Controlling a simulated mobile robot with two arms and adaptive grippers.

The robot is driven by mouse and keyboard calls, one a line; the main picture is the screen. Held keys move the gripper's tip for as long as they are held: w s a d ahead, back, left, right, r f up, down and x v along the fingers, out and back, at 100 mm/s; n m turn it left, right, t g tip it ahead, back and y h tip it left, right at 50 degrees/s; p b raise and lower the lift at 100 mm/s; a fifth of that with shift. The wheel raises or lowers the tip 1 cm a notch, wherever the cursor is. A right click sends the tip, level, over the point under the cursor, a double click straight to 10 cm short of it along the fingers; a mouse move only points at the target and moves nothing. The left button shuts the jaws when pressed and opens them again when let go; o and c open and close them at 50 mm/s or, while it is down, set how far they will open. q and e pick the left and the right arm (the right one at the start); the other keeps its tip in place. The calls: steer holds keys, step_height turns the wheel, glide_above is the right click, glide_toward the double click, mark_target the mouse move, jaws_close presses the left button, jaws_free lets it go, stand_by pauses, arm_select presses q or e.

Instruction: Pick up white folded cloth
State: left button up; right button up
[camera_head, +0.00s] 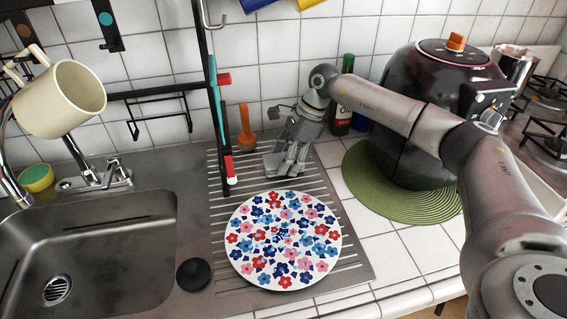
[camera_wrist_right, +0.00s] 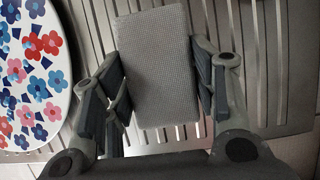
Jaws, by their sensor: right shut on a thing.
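The folded cloth (camera_wrist_right: 152,50) shows in the right wrist view as a pale grey-white, woven rectangle over the ribbed drainboard. My right gripper (camera_wrist_right: 158,80) has its fingers on both long sides of the cloth and is shut on it. In the head view the right gripper (camera_head: 287,162) is low over the back of the drainboard, behind the flowered plate. There the gripper largely hides the cloth. I cannot tell whether the cloth still touches the drainboard. My left gripper is not in view.
The flowered plate (camera_head: 285,240) lies on the drainboard in front of the gripper. A black rack post (camera_head: 210,90) stands close to its left. A dark round cooker (camera_head: 425,110) on a green mat (camera_head: 375,195) is at the right. The sink (camera_head: 90,255) is at the left, with a mug (camera_head: 62,100) above it.

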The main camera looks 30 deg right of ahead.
mark_target(282, 158)
steer(key=shift+r, duration=0.4)
step_height(282, 158, up, 2)
steer(key=shift+w+r+b, duration=0.1)
steer(key=shift+b, duration=0.6)
steer(key=s+a+r+b, duration=0.3)
steer(key=s+a+r, duration=0.4)
steer(key=s+r, duration=0.3)
steer(key=shift+s, duration=1.1)
steer(key=shift+a, duration=0.1)
